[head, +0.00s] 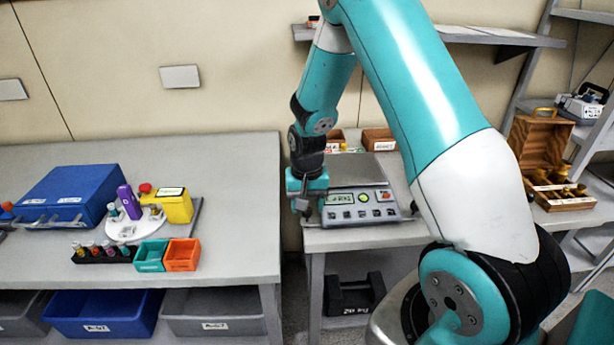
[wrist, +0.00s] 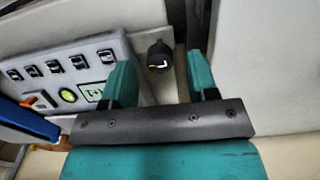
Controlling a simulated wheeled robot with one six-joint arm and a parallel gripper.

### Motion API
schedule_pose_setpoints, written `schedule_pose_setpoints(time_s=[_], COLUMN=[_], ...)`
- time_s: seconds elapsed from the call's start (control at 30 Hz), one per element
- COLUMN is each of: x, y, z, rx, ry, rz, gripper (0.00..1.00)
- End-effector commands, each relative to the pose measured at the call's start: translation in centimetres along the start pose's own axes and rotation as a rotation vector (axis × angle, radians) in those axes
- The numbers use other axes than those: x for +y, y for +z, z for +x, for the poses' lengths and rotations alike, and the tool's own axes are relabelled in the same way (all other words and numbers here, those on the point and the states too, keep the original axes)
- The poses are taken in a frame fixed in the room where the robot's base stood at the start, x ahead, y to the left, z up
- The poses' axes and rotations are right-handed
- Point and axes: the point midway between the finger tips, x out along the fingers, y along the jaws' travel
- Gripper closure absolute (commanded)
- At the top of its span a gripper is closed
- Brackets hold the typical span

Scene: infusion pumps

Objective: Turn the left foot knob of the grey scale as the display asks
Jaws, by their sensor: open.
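The grey scale (head: 358,206) stands on the right bench, with a flat plate on top and a sloped front panel. Its small display (head: 339,198) is too small to read; a round yellow-green indicator (head: 364,197) sits beside it. In the wrist view the black foot knob (wrist: 160,54) with a pale mark stands beside the scale's corner. My gripper (head: 305,203) is at the scale's left front corner. In the wrist view my gripper (wrist: 161,68) is open, its teal fingers on either side of the knob, with gaps visible. The knob is hidden in the head view.
Small wooden boxes (head: 378,139) stand behind the scale. A black weight (head: 354,294) lies on the shelf below. An open wooden case (head: 541,150) stands to the right. The left bench (head: 240,190) holds a blue case and small bins. A gap separates the benches.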

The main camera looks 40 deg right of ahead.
Motion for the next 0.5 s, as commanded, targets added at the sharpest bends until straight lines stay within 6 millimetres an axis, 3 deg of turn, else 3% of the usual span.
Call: schedule_pose_setpoints(time_s=[0.5], x=[0.0], y=[-0.1], z=[-12.3], rx=[0.007], ry=[-0.003], rz=[0.000], gripper=[0.46])
